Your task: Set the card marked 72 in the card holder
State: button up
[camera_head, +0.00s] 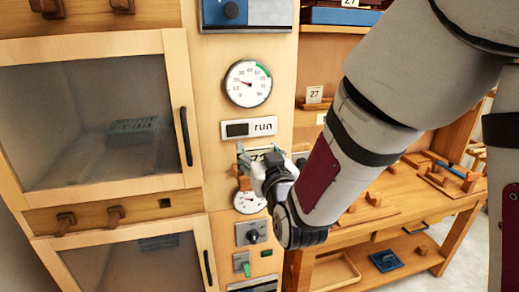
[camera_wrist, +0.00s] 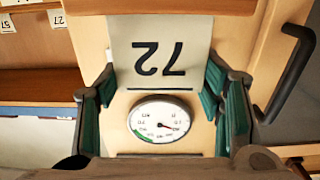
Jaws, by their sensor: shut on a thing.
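The pale card marked 72 (camera_wrist: 160,38) appears upside down in the wrist view, with a dark line beneath its number. My gripper (camera_wrist: 160,92) is shut on it, with a green-padded finger at each side. In the head view the card (camera_head: 258,155) shows partly behind my gripper (camera_head: 262,166), in front of the wooden panel below the "run" sign. A brown wooden strip (camera_wrist: 235,6) lies at the card's top end in the wrist view; I cannot tell whether it is the card holder or whether they touch. My gripper hides part of this area.
A round gauge (camera_head: 248,83) is above and a smaller gauge (camera_head: 246,202) below my gripper. A glass-fronted cabinet door (camera_head: 90,120) with a dark handle (camera_head: 186,137) stands left. A card marked 27 (camera_head: 314,95) sits on the shelf. A workbench (camera_head: 400,205) holds wooden pieces at right.

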dwell(0.3)
jog(key=o, duration=0.9)
notch_tip(320, 180, up, 10)
jog(key=s+d+f+m+g+h, duration=0.1)
jog(key=s+d+g, duration=0.3)
jog(key=s, duration=0.5)
jog(key=s+d+f+m+g+h, duration=0.1)
jog(key=s+d+f+g, duration=0.3)
jog(key=s+d, duration=0.5)
jog(key=s+d+f+m+g+h, duration=0.1)
jog(key=s+d+f+g+h, duration=0.2)
jog(key=s+d, duration=0.4)
jog(key=shift+s+f+g, duration=0.15)
jog(key=shift+s+g, duration=0.25)
jog(key=shift+s, duration=1.65)
